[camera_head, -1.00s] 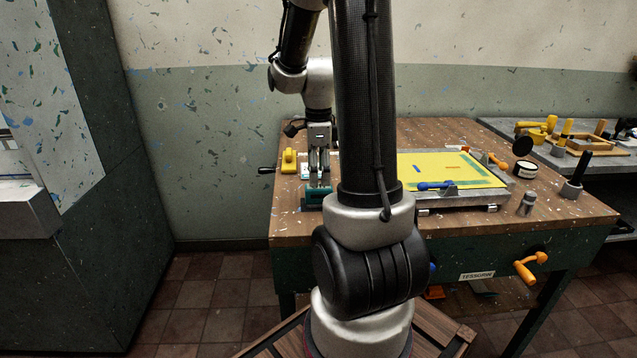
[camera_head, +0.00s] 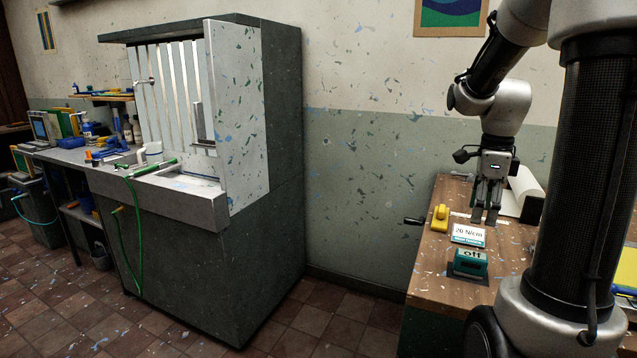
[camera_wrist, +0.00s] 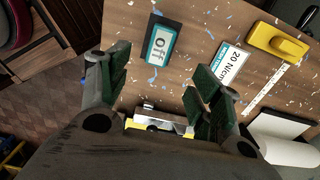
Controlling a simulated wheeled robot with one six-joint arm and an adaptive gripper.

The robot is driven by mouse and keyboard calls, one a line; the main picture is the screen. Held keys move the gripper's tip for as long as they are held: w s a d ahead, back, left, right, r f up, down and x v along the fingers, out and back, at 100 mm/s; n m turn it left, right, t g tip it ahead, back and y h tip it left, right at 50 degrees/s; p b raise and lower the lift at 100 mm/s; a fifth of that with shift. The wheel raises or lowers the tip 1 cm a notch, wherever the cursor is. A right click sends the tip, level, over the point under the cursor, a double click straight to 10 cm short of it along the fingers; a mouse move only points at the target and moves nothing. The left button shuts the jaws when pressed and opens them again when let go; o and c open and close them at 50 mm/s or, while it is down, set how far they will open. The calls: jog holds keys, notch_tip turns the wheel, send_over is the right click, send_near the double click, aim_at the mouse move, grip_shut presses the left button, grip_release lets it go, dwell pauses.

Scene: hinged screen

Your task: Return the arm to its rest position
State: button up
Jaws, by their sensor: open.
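My gripper (camera_head: 487,215) is open and empty above the wooden bench (camera_head: 440,275), its fingers pointing down. In the wrist view my gripper (camera_wrist: 162,72) shows its two green-padded fingers apart with nothing between them. My arm comes down from the upper right of the head view. A teal device (camera_head: 468,264) reading "off" sits on the bench below and nearer the camera, apart from the fingers. It also shows in the wrist view (camera_wrist: 159,46). A white and teal card (camera_head: 468,235) reading "20 N/cm" lies close to the fingers in the head view.
A yellow tool (camera_head: 440,218) sits near the bench's left edge, by a black crank handle (camera_head: 413,221). A white roll (camera_head: 525,188) lies right of my gripper. A dark washout booth (camera_head: 250,150) with a sink stands left, with open floor (camera_head: 340,315) between.

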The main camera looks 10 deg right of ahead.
jog(key=s+a+r+n+t, duration=0.2)
jog(key=s+a+n, duration=0.4)
jog(key=n, duration=0.6)
jog(key=s+a+r+n+t, duration=0.2)
jog(key=s+a+n, duration=0.5)
jog(key=n, duration=0.6)
jog(key=shift+s+a+r, duration=0.2)
jog(key=shift+a+r, duration=0.2)
jog(key=shift+r, duration=0.35)
jog(key=shift+c, duration=0.3)
